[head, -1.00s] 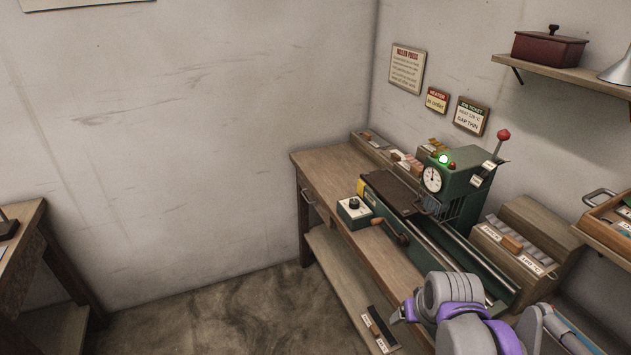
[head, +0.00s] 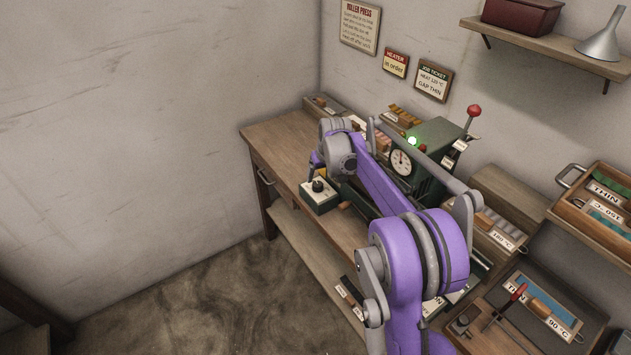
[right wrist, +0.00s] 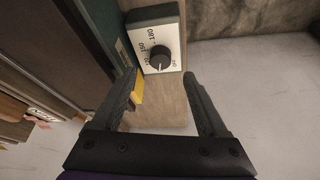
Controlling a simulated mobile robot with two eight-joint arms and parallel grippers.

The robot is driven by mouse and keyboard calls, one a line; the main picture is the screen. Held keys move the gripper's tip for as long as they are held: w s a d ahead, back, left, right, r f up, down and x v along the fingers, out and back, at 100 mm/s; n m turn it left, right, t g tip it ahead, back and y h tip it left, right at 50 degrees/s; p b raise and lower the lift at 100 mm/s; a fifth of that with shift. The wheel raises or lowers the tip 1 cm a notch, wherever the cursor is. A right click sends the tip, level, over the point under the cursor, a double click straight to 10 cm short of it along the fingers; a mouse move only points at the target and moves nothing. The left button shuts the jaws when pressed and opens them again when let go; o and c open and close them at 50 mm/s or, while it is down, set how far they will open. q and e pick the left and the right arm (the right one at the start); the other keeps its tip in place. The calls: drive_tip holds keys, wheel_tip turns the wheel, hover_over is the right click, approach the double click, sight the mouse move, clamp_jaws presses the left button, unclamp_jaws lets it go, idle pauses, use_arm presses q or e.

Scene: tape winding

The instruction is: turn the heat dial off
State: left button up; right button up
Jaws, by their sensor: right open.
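The heat dial is a black knob (right wrist: 159,59) on a pale-faced box (head: 320,198) at the bench's front edge. In the right wrist view its white face (right wrist: 151,24) carries printed temperature marks, with a small mark like "off" at its right edge. A pale line shows on the knob; which mark it points at is hard to tell. My right gripper (right wrist: 159,72) is open and empty, its fingertips apart on either side of the knob's line, short of the box. In the head view my right gripper (head: 315,170) hangs just above the box, partly hidden by its arm.
The green press (head: 433,165) with gauge, lit green lamp and red-knobbed lever stands behind my right arm. A yellow part (right wrist: 137,87) lies close beside my left-hand finger in the wrist view. Trays (head: 535,305) stand at right. Floor is clear in front.

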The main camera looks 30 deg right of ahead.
sight(318, 184)
drive_tip(key=x, duration=0.6)
drive_tip(key=shift+w+f, duration=0.2)
drive_tip(key=shift+c, duration=0.3)
clamp_jaws()
